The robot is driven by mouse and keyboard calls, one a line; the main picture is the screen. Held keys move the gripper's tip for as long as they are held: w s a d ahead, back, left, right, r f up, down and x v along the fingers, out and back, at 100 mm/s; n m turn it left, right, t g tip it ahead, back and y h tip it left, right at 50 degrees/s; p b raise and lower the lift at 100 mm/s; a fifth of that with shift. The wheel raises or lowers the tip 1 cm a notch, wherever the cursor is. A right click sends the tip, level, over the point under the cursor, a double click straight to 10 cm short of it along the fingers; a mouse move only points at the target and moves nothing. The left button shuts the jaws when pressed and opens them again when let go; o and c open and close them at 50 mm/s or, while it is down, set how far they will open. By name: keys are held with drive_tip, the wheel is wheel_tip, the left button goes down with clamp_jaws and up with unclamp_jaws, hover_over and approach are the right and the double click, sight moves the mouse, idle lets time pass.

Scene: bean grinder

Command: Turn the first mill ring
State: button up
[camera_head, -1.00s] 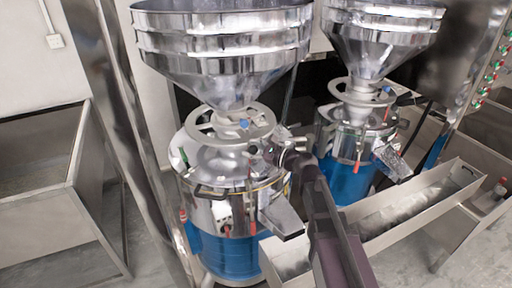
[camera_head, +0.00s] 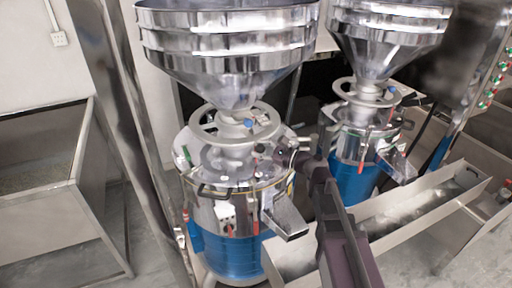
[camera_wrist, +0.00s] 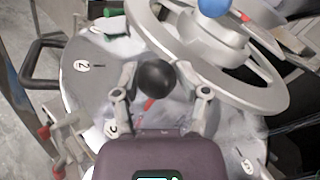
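The first mill (camera_head: 225,215) is the near machine, with a steel hopper above and a blue lower body. Its grey spoked ring wheel (camera_head: 200,132) sits under the hopper; it also shows at the upper right in the wrist view (camera_wrist: 262,98), with a blue knob (camera_wrist: 212,8) on it. Below the wheel is a disc with number marks (camera_wrist: 85,85). A black ball knob (camera_wrist: 155,77) appears between the fingers of my gripper (camera_wrist: 166,84). The fingers are spread on either side of it; contact is unclear. In the head view, my gripper (camera_head: 288,152) is at the mill's right side, small and partly hidden.
A second mill (camera_head: 352,178) stands to the right behind. A metal trough (camera_head: 405,232) runs along the front right. A steel post (camera_head: 140,150) and a metal bin (camera_head: 50,215) are on the left. A panel with coloured buttons is at the far right.

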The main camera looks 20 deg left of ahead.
drive_tip(key=v, duration=1)
drive_tip(key=shift+s, duration=0.15)
drive_tip(key=shift+r, duration=0.15)
drive_tip(key=c, duration=0.5)
drive_tip(key=shift+f, duration=0.2)
clamp_jaws()
drive_tip(key=s+d+f+n+g+h, duration=0.2)
drive_tip(key=s+d+f+n+h, duration=0.15)
drive_tip(key=f+n+h, duration=0.35)
drive_tip(key=s+d+f+n+h, duration=0.2)
drive_tip(key=d+f+n+h, duration=0.1)
drive_tip(key=d, duration=0.4)
drive_tip(key=s+d+f+n+g+h, duration=0.1)
drive_tip(key=s+d+f+n+h, duration=0.1)
drive_tip(key=d+f+h, duration=0.2)
drive_tip(key=s+d+f+n+g+h, duration=0.1)
drive_tip(key=s+d+f+n+h, duration=0.1)
drive_tip(key=d, duration=0.8)
wheel_tip(320, 180, down, 2)
drive_tip(key=shift+s+d+f+n+h, duration=0.2)
drive_tip(key=shift+s+n+h, duration=0.2)
drive_tip(key=shift+n+h, duration=0.35)
drive_tip(key=shift+a, duration=0.1)
